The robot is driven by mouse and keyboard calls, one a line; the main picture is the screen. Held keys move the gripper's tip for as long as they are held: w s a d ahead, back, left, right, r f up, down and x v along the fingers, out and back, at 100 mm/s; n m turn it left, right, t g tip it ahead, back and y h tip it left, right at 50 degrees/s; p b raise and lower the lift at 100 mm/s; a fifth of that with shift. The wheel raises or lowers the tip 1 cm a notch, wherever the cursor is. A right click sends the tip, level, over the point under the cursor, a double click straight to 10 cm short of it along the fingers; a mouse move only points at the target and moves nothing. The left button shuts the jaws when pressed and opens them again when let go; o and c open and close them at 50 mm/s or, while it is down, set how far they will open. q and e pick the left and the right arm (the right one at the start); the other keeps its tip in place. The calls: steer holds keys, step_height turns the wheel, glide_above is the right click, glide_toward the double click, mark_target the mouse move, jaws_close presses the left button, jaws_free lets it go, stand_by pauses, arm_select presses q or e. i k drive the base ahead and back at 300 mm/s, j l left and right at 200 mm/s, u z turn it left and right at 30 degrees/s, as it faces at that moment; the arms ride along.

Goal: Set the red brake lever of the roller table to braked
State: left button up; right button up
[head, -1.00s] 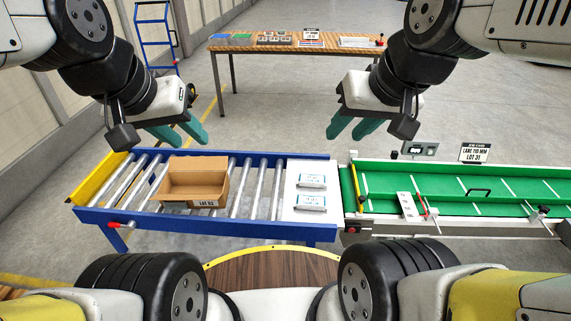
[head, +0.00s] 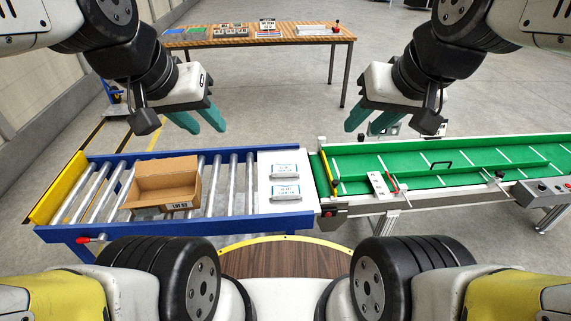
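The roller table (head: 165,229) has a blue frame, metal rollers and a yellow end plate, and stands at the left. Its red brake lever (head: 84,240) sticks out at the front left of the blue frame and points left. An open cardboard box (head: 165,186) sits on the rollers. My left gripper (head: 202,123) hangs above and behind the table, with teal fingers apart and nothing between them. My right gripper (head: 369,123) hangs above the far edge of the green conveyor, also with fingers apart and empty. Neither touches anything.
A white plate (head: 287,205) with two labelled packets joins the roller table to the green belt conveyor (head: 430,165) at the right. A wooden workbench (head: 250,38) with trays stands behind. A round brown wooden surface (head: 285,262) lies close in front of me.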

mark_target(102, 239)
steer(key=u, duration=1.95)
steer(key=z, duration=0.4)
steer(key=i+j+z, duration=0.1)
steer(key=z, duration=0.35)
steer(key=j+z, duration=0.6)
steer(key=z, duration=0.3)
steer(key=j+z, duration=0.25)
steer(key=z, duration=0.2)
steer(key=k+j+z, duration=0.15)
steer(key=j, duration=0.3)
steer(key=k+j+z, duration=0.1)
steer(key=j, duration=0.35)
steer(key=k+j+z, duration=0.15)
steer(key=j, duration=0.25)
steer(key=k+j+z, duration=0.1)
steer(key=j, duration=0.3)
steer(key=k+j+z, duration=0.15)
steer(key=j, duration=0.25)
steer(key=k+j, duration=0.35)
